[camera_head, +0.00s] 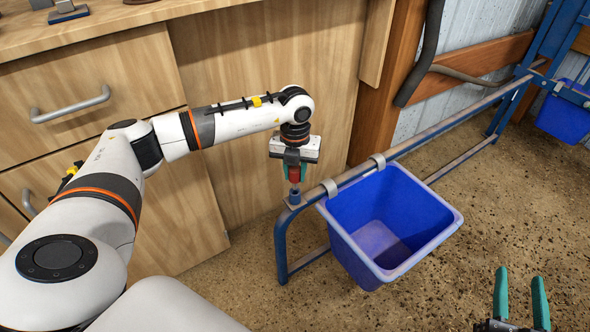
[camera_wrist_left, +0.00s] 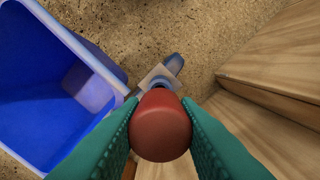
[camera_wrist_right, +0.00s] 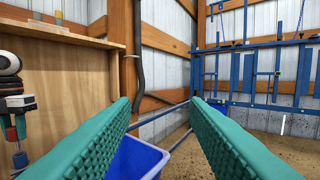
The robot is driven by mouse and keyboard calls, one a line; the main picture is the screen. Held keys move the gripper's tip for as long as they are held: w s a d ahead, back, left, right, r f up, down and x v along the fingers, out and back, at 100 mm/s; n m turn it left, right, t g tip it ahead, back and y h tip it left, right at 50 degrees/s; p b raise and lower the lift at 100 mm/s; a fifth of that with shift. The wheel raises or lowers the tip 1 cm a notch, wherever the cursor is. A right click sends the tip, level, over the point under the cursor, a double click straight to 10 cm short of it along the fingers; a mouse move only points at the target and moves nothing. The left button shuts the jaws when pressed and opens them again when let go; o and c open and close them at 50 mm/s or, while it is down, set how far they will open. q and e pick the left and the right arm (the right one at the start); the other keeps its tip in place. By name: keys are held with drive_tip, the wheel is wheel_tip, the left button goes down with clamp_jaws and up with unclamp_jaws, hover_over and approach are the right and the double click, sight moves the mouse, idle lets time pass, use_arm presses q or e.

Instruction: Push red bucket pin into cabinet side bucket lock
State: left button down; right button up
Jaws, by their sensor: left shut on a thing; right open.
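The red pin (camera_head: 294,174) is upright at the cabinet-side end of the blue rail, above the bucket lock (camera_head: 295,199). My left gripper (camera_head: 293,170) is shut on the pin from above; in the left wrist view the round red pin head (camera_wrist_left: 160,126) sits between the green fingers. The lock plate (camera_wrist_left: 160,78) shows just past the pin head there. Whether the pin is fully seated is hidden by the head and fingers. The blue bucket (camera_head: 385,220) hangs on the rail by two grey hooks. My right gripper (camera_head: 521,300) is open and empty at the lower right, apart from the bucket.
The wooden cabinet (camera_head: 270,90) with drawers stands close behind and left of the lock. The blue rail (camera_head: 440,128) runs back right to a blue frame with a second blue bucket (camera_head: 565,118). The gravel floor at right is clear.

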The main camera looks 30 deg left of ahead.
sight(295, 188)
drive_tip(key=shift+f, duration=0.25)
use_arm(q)
drive_tip(key=shift+f, duration=0.15)
use_arm(e)
drive_tip(key=shift+r, duration=0.1)
use_arm(q)
drive_tip(key=shift+f+b, duration=0.55)
drive_tip(key=shift+f, duration=0.3)
drive_tip(key=shift+f+b, duration=0.7)
drive_tip(key=shift+f, duration=0.65)
drive_tip(key=c, duration=1)
unclamp_jaws()
use_arm(e)
drive_tip(key=s+r+t+y, duration=0.2)
drive_tip(key=s+r+t, duration=0.1)
drive_tip(key=r+t, duration=0.3)
wheel_tip(295, 188, up, 2)
drive_tip(key=shift+s+a+r+y, duration=0.1)
drive_tip(key=shift+s+a+y, duration=0.05)
drive_tip(key=shift+y, duration=0.15)
use_arm(q)
drive_tip(key=shift+r, duration=0.15)
